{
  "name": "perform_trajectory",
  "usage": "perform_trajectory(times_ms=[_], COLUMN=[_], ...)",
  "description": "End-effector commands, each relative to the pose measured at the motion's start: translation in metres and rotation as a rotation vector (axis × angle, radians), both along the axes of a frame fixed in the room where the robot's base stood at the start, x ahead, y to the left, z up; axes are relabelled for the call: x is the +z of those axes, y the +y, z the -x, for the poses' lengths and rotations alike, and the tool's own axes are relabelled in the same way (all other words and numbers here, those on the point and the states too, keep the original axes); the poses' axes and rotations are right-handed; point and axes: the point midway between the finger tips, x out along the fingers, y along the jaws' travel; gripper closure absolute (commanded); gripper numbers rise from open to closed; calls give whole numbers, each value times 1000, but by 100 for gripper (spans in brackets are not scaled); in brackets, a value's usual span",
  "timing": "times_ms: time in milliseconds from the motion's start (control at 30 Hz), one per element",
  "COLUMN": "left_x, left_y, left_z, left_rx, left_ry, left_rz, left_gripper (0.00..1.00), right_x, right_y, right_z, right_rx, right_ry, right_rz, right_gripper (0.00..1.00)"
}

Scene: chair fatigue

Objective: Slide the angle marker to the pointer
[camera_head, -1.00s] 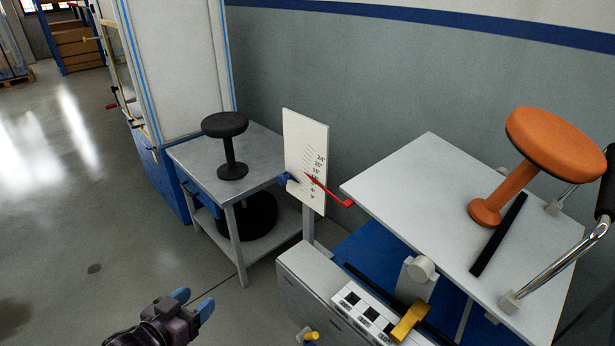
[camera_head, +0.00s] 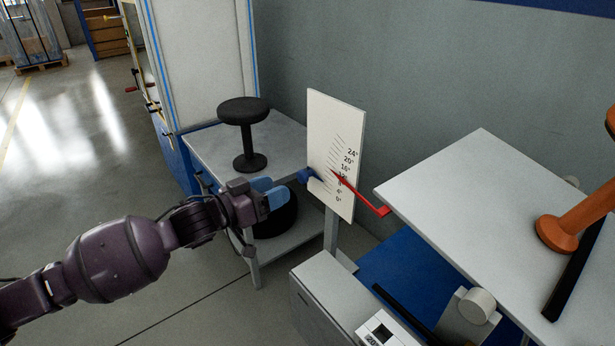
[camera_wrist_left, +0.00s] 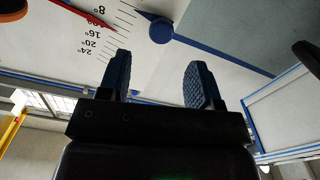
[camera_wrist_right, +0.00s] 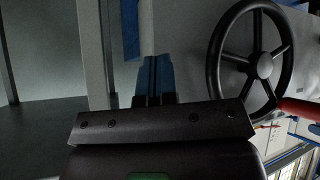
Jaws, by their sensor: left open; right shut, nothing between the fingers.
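The white angle scale board (camera_head: 345,120) stands upright on a post, with tick marks and degree numbers. The blue angle marker (camera_head: 307,175) sits at the board's left edge, below the red pointer (camera_head: 375,204), whose tip lies on the scale. In the left wrist view the marker's round blue knob (camera_wrist_left: 160,31) shows just beyond my fingers, with the red pointer (camera_wrist_left: 85,14) to its left. My left gripper (camera_head: 270,193) is open and empty, a short gap left of the marker. My right gripper (camera_wrist_right: 155,80) is shut and empty, seen only in the right wrist view.
A black stool (camera_head: 244,125) stands on the grey table (camera_head: 210,150) behind my left gripper. A tilted grey platform (camera_head: 470,190) with an orange stool (camera_head: 580,215) is at the right. A black handwheel (camera_wrist_right: 262,65) is beside my right gripper.

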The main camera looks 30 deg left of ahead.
Motion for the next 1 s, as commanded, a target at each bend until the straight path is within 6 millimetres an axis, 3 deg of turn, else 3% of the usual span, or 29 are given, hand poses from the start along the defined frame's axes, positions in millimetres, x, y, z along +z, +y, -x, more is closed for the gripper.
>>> perform_trajectory(times_ms=[500,700,1000], left_x=[-5,-3,-1], left_y=[-22,-27,-28], left_z=[-63,-76,-80], left_rx=[0,-1,1], left_ry=[4,2,2], left_rz=[-3,-2,-2], left_gripper=[42,42,42], right_x=[-3,-2,0], right_y=[5,6,6], right_z=[-9,-11,-11], right_rx=[37,45,49], right_ry=[-23,-31,-38], right_rz=[24,31,33], right_gripper=[100,100,100])
